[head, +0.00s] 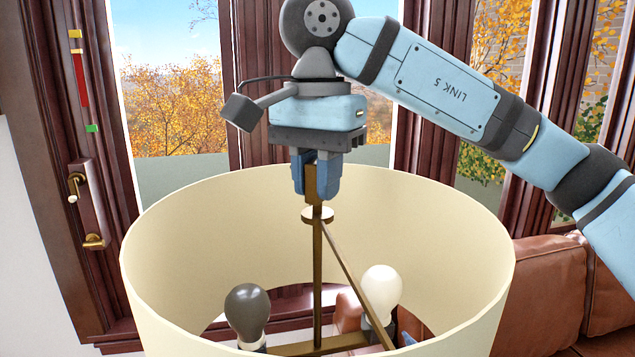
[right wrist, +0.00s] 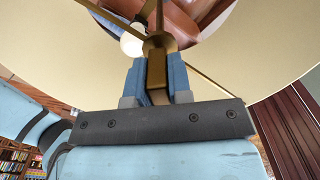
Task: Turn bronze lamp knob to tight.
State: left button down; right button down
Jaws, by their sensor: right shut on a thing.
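The bronze lamp knob (head: 311,184) is a narrow upright piece at the top of the lamp's central rod, above a round bronze disc (head: 317,214). My right gripper (head: 315,190) comes down from above and is shut on the knob, with a blue finger on each side. The right wrist view also shows the knob (right wrist: 157,75) between the two blue fingers. The knob's lower end meets the lamp's rod and spokes. Whether it is tight cannot be told. My left gripper is in neither view.
A wide cream lampshade (head: 190,240) surrounds the rod. Inside are a dark bulb (head: 247,308) and a white bulb (head: 382,287). A brown leather sofa (head: 545,285) stands at right. A wooden window frame with brass handles (head: 76,188) stands at left.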

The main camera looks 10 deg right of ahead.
jog(key=m, duration=0.4)
jog(key=shift+m+b, duration=0.4)
jog(key=m, duration=0.4)
jog(key=shift+m+b, duration=0.3)
jog(key=shift+b, duration=0.1)
jog(key=c, duration=1)
grip_release()
jog(key=shift+c, duration=0.2)
jog(key=shift+r, duration=0.1)
notch_tip(320, 180, up, 14)
jog(key=p, duration=0.2)
jog(key=shift+f, duration=0.2)
